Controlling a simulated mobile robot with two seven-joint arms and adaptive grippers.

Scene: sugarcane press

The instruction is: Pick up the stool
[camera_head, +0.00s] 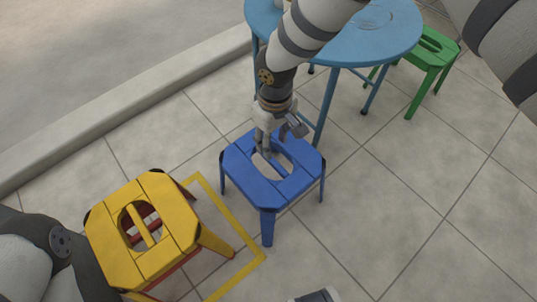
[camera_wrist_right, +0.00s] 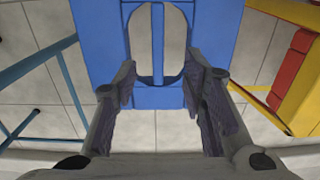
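A blue stool (camera_head: 247,178) stands upright on the tiled floor in the middle of the head view. Its seat has an oval opening with a slat across it. My right gripper (camera_head: 279,142) is at the far part of this seat, by the opening. In the right wrist view the blue stool (camera_wrist_right: 99,50) is ahead, and the gripper (camera_wrist_right: 163,95) has its fingers spread, with the slat showing between them and nothing gripped. Whether a finger touches the seat cannot be told.
A yellow stool (camera_head: 163,262) with red parts below stands at left, by a yellow floor outline (camera_head: 236,224). A round blue table (camera_head: 385,38) is behind the blue stool. A green stool (camera_head: 432,52) stands farther right. Floor at lower right is clear.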

